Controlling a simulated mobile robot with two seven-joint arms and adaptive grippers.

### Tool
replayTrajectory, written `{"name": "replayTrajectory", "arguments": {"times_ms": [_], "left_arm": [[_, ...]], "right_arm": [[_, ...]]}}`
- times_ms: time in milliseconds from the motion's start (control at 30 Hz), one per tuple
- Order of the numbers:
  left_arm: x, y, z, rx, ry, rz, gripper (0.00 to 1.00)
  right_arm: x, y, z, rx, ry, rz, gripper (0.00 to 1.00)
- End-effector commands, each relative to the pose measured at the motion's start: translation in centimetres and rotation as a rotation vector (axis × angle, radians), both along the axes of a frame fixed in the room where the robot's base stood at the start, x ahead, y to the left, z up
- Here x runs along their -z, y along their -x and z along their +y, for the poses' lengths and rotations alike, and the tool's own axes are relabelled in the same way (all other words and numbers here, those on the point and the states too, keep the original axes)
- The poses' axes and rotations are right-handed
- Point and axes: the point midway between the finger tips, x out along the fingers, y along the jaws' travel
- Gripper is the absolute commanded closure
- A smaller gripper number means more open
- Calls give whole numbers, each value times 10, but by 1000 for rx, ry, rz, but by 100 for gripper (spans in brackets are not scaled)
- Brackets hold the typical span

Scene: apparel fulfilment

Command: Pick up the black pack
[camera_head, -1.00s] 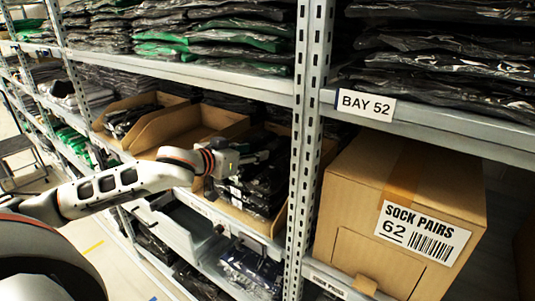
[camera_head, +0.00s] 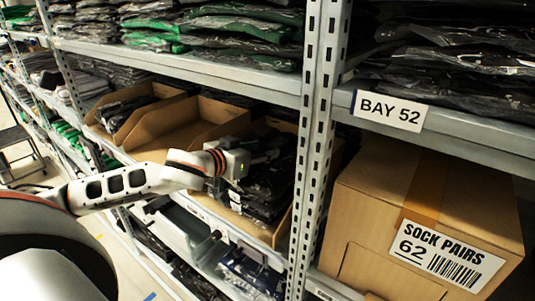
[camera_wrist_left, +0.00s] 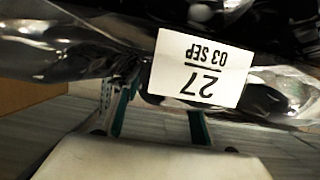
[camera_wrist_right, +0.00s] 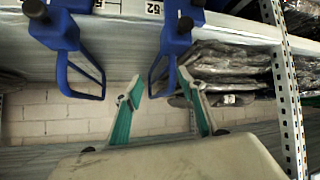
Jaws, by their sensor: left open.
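Shiny black packs (camera_head: 262,198) are stacked in a cardboard bin on the middle shelf, just left of the upright post. My left gripper (camera_head: 268,157) reaches in from the left over this stack, its fingers partly hidden against the dark wrapping. In the left wrist view, a glossy black pack (camera_wrist_left: 70,50) with a white label "27 03 SEP" lies close ahead of the left gripper (camera_wrist_left: 158,105). Its fingers are spread apart, with the label's lower edge between them; I cannot tell whether they touch it. My right gripper (camera_wrist_right: 160,82) is open and empty, and is outside the head view.
The perforated post (camera_head: 318,130) stands right of the bin. A "SOCK PAIRS 62" carton (camera_head: 370,205) sits beyond it. The upper shelf (camera_head: 190,68) runs above the bin. Blue frames (camera_wrist_right: 60,35) hang near my right gripper.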

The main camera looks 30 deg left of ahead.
Motion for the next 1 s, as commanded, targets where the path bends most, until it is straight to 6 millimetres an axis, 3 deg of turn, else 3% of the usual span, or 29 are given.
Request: {"name": "replayTrajectory", "arguments": {"times_ms": [67, 200, 567, 1000], "left_arm": [[0, 0, 0, 0, 0, 0, 59], [0, 0, 0, 0, 0, 0, 95], [-5, 0, 0, -1, 0, -3, 95], [-83, 0, 0, 0, 0, -7, 95]], "right_arm": [[1, 2, -2, -5, 5, 3, 60], [3, 4, -3, -9, 10, 6, 60], [3, 3, -1, -4, 6, 6, 60], [0, 0, 2, -1, -4, -1, 60]]}}
